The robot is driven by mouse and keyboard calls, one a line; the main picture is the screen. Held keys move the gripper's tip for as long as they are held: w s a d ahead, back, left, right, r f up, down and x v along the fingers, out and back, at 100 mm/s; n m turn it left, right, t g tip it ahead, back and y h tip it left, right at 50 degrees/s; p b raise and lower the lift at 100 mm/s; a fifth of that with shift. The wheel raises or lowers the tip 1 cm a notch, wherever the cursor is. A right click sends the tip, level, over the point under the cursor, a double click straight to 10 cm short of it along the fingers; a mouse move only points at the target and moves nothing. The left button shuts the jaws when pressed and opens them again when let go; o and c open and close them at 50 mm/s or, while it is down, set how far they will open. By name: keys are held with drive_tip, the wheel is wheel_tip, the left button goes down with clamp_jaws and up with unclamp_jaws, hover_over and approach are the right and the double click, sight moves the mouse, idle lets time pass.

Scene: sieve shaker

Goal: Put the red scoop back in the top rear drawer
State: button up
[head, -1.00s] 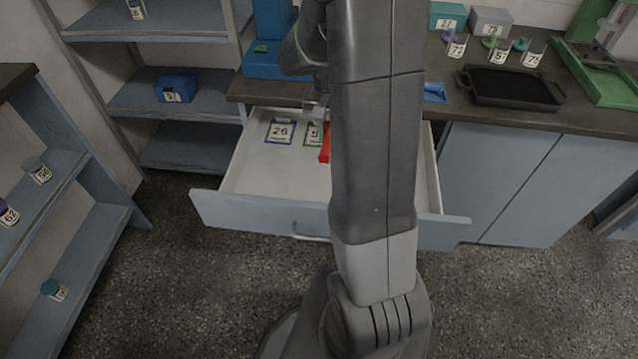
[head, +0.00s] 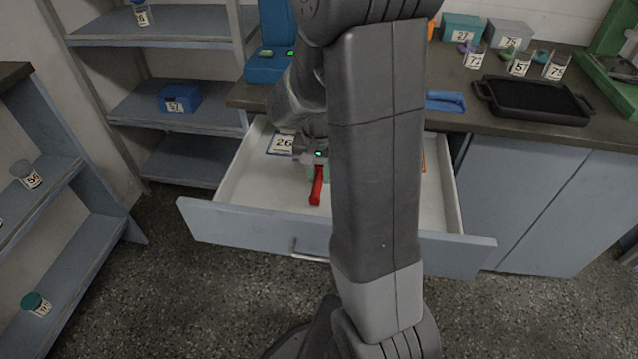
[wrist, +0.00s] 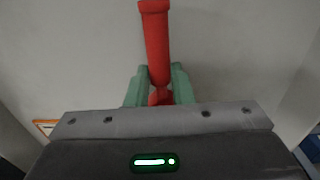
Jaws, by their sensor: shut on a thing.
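The red scoop (head: 316,187) is at my gripper, over or in the open drawer (head: 255,214) below the worktop. In the wrist view the scoop's red handle (wrist: 155,40) points away from me. The green fingertips of my gripper (wrist: 159,88) are shut on the scoop from both sides. The pale drawer floor lies behind it; I cannot tell whether the scoop touches it.
A card marked 26 (head: 283,143) lies in the drawer's rear left. A blue scoop-like thing (head: 445,101) and a black tray (head: 533,101) are on the worktop. Shelves with a blue box (head: 180,98) stand at the left. The drawer's left front floor is bare.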

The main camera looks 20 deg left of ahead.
sight(319, 176)
drive_tip(key=shift+f+b, duration=0.3)
drive_tip(key=shift+f, duration=1.05)
drive_tip(key=shift+f, duration=0.15)
drive_tip(key=o, duration=0.9)
wheel_tip(319, 176, up, 12)
drive_tip(key=p, duration=0.3)
